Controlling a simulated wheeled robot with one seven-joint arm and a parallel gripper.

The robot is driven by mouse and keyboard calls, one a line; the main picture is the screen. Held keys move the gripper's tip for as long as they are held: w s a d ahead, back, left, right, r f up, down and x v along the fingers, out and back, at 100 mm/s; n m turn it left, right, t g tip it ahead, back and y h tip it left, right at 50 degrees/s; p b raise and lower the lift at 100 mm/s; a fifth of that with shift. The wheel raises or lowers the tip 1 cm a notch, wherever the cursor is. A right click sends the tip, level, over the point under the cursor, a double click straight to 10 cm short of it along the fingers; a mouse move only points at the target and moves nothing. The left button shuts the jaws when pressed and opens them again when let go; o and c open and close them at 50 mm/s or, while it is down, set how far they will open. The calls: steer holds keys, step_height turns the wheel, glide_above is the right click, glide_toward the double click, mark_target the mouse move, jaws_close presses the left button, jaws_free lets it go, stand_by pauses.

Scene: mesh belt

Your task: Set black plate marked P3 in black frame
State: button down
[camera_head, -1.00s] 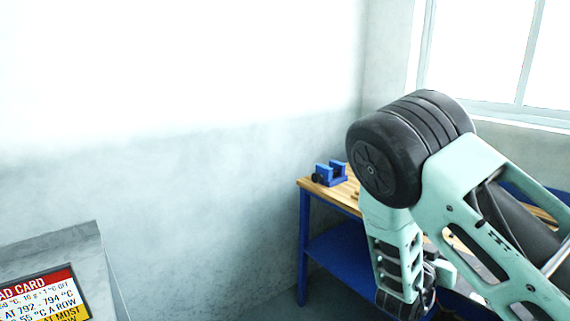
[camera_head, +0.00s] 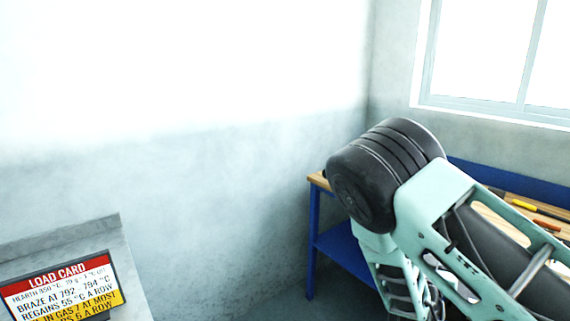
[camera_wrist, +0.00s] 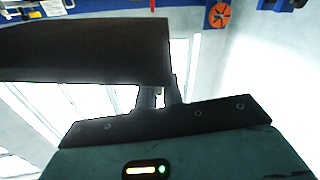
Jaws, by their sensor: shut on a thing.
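In the wrist view my gripper (camera_wrist: 161,95) is shut on a wide, dark plate (camera_wrist: 90,52), which reaches from the fingers to the left edge of the picture. No P3 mark shows on the side I see. The plate hides the tips of the fingers. In the head view my arm fills the lower right, and the gripper and plate are out of sight there. I see no black frame that I can name in either view.
A load card (camera_head: 62,286) stands on a grey surface (camera_head: 75,236) at the lower left. A wooden-topped blue workbench (camera_head: 333,245) with tools stands behind my arm, under the window (camera_head: 488,52). A bare wall lies between them.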

steer(key=s+a+f+n+t+y, duration=0.2)
steer(key=a+f+n+t+y, duration=0.2)
steer(key=f+n+y, duration=0.45)
steer(key=s+f+y, duration=0.3)
steer(key=s+f, duration=0.2)
steer(key=s, duration=0.4)
steer(key=shift+s+f+m, duration=0.15)
steer(key=shift+s+m, duration=0.1)
steer(key=shift+m, duration=0.1)
